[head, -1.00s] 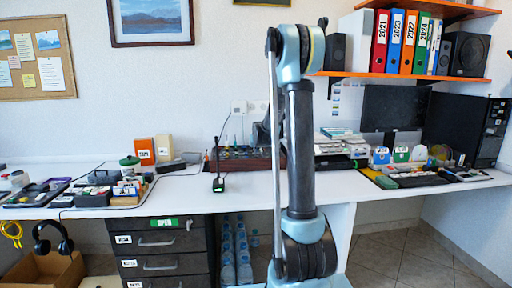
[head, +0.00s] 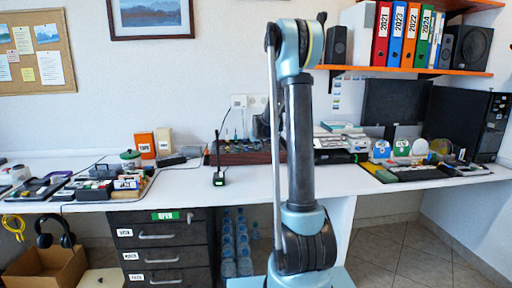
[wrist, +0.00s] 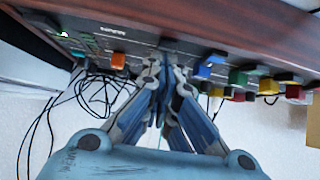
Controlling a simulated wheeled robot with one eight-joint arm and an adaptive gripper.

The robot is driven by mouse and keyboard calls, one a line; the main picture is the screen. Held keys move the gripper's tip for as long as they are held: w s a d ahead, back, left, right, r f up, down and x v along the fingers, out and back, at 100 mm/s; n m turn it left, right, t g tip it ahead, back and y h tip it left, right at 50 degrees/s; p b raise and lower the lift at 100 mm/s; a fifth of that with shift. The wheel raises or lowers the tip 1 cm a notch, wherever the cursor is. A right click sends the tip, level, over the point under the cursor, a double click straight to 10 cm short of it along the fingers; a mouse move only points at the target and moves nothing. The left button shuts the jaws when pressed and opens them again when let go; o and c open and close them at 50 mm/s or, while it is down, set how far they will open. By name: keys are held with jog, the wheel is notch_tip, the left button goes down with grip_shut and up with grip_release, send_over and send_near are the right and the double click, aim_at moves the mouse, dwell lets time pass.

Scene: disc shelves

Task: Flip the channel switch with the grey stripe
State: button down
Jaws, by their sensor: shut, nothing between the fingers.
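A wood-edged console (head: 232,157) stands at the back of the desk, partly hidden by my arm in the head view. In the wrist view the dark panel of the console (wrist: 140,42) carries a row of coloured caps, among them an orange cap (wrist: 118,61), a blue cap (wrist: 203,71) and a yellow cap (wrist: 268,86). My gripper (wrist: 168,55) is shut and empty, its tips at the panel between the orange and blue caps. I cannot tell whether they touch it. I cannot make out a grey stripe on any switch. My gripper is hidden in the head view.
A small black stand microphone (head: 219,178) stands in front of the console. Black cables (wrist: 100,90) hang by the panel in the wrist view. Folders (head: 397,40) and speakers fill the orange shelf (head: 420,71) at the right. The white desk (head: 185,186) is clear in front.

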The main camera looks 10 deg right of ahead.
jog(key=shift+s+f, duration=0.15)
jog(key=shift+s, duration=0.1)
jog(key=shift+s+f, duration=0.1)
jog(key=shift+s, duration=0.65)
jog(key=r, duration=0.4)
jog(key=shift+s+r, duration=0.15)
jog(key=shift+s, duration=0.05)
jog(key=v, duration=0.9)
jog(key=shift+s, duration=0.55)
jog(key=shift+w+r+t, duration=0.3)
jog(key=shift+w+t, duration=0.1)
jog(key=shift+w, duration=0.25)
